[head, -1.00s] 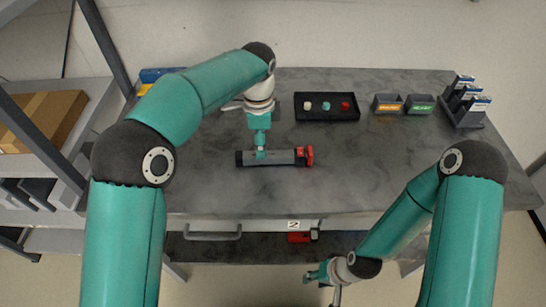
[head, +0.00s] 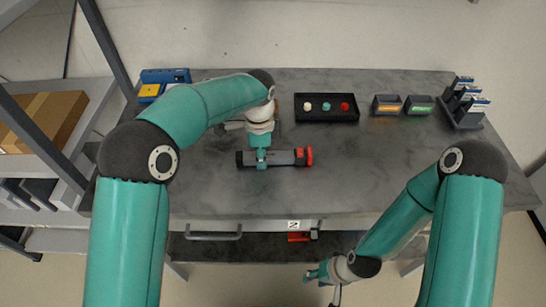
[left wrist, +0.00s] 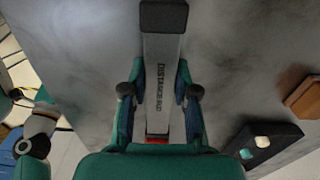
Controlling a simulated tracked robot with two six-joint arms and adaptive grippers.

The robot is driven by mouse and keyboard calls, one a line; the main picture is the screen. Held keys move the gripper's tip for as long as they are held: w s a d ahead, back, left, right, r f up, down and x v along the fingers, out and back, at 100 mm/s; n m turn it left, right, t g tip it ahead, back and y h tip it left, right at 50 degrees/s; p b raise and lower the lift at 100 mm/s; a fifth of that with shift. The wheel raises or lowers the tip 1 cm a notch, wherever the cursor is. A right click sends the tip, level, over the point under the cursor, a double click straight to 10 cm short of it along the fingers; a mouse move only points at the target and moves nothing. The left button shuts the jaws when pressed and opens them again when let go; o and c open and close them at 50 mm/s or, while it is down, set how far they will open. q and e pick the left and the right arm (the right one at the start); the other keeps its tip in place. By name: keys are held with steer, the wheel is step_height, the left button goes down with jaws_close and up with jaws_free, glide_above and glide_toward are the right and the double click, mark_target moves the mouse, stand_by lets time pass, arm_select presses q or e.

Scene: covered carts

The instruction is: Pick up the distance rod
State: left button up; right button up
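The distance rod (head: 283,158) is a grey bar with a black end and a red end. It lies flat on the grey table, and its lettering shows in the left wrist view (left wrist: 160,60). My left gripper (head: 262,164) is down at the rod, left of its middle in the head view. Its fingers (left wrist: 160,75) stand on either side of the bar, with narrow gaps visible beside it; contact at the tips is unclear. My right gripper (head: 315,273) hangs empty in front of the table, its fingers seemingly apart.
A black tray (head: 327,116) with several coloured pieces lies behind the rod. A blue and yellow item (head: 163,80) is at the back left. The table right of the rod is clear.

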arm_select(q)
jaws_close()
steer(key=shift+r, duration=0.15)
steer(key=shift+r, duration=0.45)
step_height(320, 180, up, 19)
steer(key=p, duration=0.3)
steer(key=shift+f, duration=0.15)
